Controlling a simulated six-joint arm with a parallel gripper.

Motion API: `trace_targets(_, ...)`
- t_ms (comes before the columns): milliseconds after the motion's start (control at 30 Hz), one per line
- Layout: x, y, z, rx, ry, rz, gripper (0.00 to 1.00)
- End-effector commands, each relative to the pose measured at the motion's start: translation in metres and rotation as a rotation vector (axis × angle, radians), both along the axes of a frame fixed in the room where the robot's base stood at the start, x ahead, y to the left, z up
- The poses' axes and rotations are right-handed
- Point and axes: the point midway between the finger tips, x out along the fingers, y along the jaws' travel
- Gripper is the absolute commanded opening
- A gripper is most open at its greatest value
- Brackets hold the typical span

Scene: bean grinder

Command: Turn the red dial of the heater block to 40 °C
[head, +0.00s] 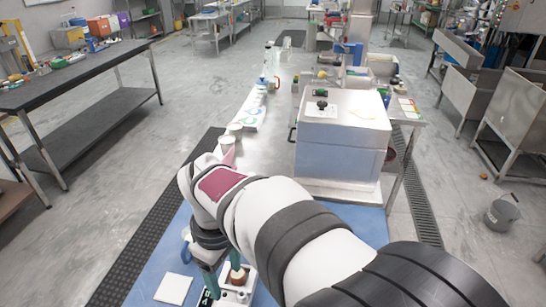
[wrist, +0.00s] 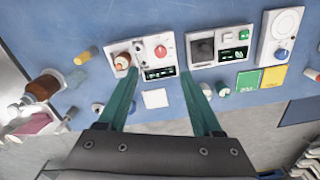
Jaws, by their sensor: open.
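The heater block (wrist: 142,45) is a white box on the blue mat in the wrist view. Its red dial (wrist: 161,52) is on its right part, with a pointer mark I cannot read. A small dark display (wrist: 160,72) with green digits, too small to read, is below the dial. A brown-and-white piece (wrist: 122,60) sits at its left. My gripper (wrist: 160,75) is open and empty, its teal fingers apart on either side of the display, short of the dial in the picture. In the head view the arm partly hides the heater block (head: 232,296) and gripper.
To the right are a dark-plated device (wrist: 203,48) and a white device with a blue dial (wrist: 281,53). Green (wrist: 248,83) and yellow (wrist: 273,77) cards and a white tile (wrist: 156,98) lie below. A brown bottle (wrist: 42,88) is at left. A big white box (head: 343,140) stands beyond the arm.

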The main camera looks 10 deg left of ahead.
Motion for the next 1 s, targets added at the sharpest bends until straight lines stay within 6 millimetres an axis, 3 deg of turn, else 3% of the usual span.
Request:
trace_targets(67,0.0,0.016,-0.009,-0.006,-0.004,0.084,0.67)
trace_targets(167,0.0,0.017,-0.024,-0.007,-0.004,0.098,0.67)
trace_targets(500,0.0,0.015,-0.122,-0.008,-0.002,0.09,0.67)
trace_targets(600,0.0,0.015,-0.142,-0.007,-0.003,0.089,0.67)
trace_targets(800,0.0,0.016,-0.161,-0.004,-0.006,0.089,0.67)
trace_targets(1000,0.001,0.016,-0.164,-0.003,-0.007,0.088,0.67)
